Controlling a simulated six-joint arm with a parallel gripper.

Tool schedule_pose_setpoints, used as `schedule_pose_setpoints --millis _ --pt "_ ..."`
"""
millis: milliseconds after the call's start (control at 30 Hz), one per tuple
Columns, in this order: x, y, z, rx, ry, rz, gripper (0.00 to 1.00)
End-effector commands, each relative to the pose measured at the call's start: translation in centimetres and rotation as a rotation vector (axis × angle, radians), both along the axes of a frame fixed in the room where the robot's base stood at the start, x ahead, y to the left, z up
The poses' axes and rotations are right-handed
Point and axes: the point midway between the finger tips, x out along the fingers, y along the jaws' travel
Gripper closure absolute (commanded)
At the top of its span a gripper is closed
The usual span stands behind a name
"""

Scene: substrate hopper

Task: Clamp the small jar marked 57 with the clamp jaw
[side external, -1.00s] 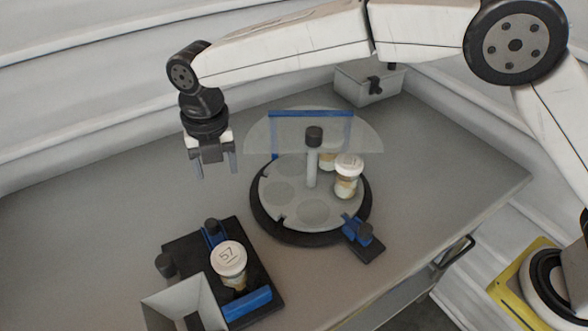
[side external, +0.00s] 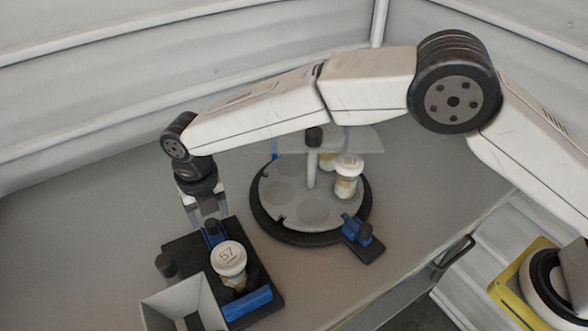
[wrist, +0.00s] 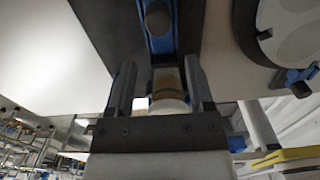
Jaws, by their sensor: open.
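The jar marked 57 (side external: 229,262) stands upright on a black base plate (side external: 262,275), with its white numbered lid facing up. A blue clamp jaw (side external: 212,238) with a black knob (side external: 211,227) is behind the jar, and a blue block (side external: 246,304) is in front of it. My gripper (side external: 206,217) is open and low behind the clamp jaw's knob, with nothing held. In the wrist view, my two fingers (wrist: 160,64) are apart, and a white-lidded jar (wrist: 167,104) shows between them in the picture, partly hidden. The clamp's knob (wrist: 158,18) is above the fingers there.
A grey funnel (side external: 183,301) and another black knob (side external: 165,265) are at the plate's left. To the right is a round carousel (side external: 313,211) with two white-lidded jars (side external: 347,178) and a blue latch (side external: 357,231). The table's left side is clear.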

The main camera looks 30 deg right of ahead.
Motion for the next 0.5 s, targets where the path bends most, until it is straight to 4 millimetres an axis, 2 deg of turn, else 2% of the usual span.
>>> schedule_pose_setpoints --millis 233,500 --pt "0.5 0.0 0.0 0.000 0.001 -0.001 0.32" --pt "2.2 -0.1 -0.1 -0.001 0.001 -0.002 0.32"
